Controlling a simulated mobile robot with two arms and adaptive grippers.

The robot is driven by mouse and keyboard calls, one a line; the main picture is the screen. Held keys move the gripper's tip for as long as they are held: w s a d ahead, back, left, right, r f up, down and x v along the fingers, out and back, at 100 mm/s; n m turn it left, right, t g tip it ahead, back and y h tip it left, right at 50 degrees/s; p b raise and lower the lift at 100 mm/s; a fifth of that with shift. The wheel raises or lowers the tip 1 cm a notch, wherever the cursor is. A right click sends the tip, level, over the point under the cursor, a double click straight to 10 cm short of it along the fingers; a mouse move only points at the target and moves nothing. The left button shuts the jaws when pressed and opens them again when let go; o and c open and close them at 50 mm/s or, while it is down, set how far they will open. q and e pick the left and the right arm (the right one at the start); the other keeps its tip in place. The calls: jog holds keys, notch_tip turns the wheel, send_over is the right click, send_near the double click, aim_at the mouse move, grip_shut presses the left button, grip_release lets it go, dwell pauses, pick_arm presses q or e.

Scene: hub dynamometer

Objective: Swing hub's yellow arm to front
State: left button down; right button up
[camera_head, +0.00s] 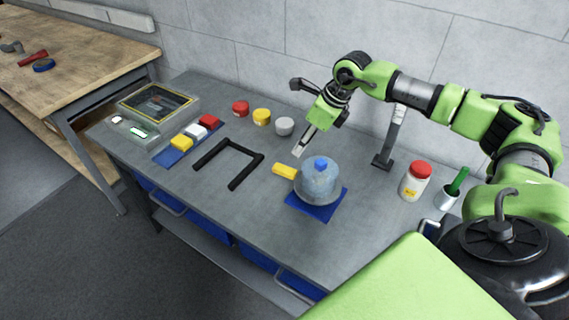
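The hub (320,183) is a grey-blue, round body with a blue cap on top, standing on a blue mat (316,210) on the grey bench. Its yellow arm (284,171) sticks out to the left and slightly back. My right gripper (298,152) comes in from the right and points down just behind the yellow arm, with a small gap seeming to separate them. Its fingers are seen nearly edge-on, so their opening is unclear. My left gripper is not in view.
A black U-shaped frame (229,154) lies left of the hub. Red (240,108), yellow (262,116) and grey (284,126) pieces stand behind. A dark post (391,140), a red-lidded jar (415,181) and a cup (447,197) stand right. Bench is clear in front of the black frame.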

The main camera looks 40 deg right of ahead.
aim_at(285, 169)
jog(key=p+x, duration=0.1)
jog(key=x, duration=0.5)
jog(key=p+x, duration=0.2)
jog(key=x, duration=0.4)
jog(key=shift+a+f, duration=0.3)
jog(key=shift+f, duration=0.05)
jog(key=shift+w+f+p, duration=0.2)
jog(key=shift+f+p, duration=0.1)
jog(key=shift+f, duration=0.1)
jog(key=shift+c, duration=0.4)
grip_shut()
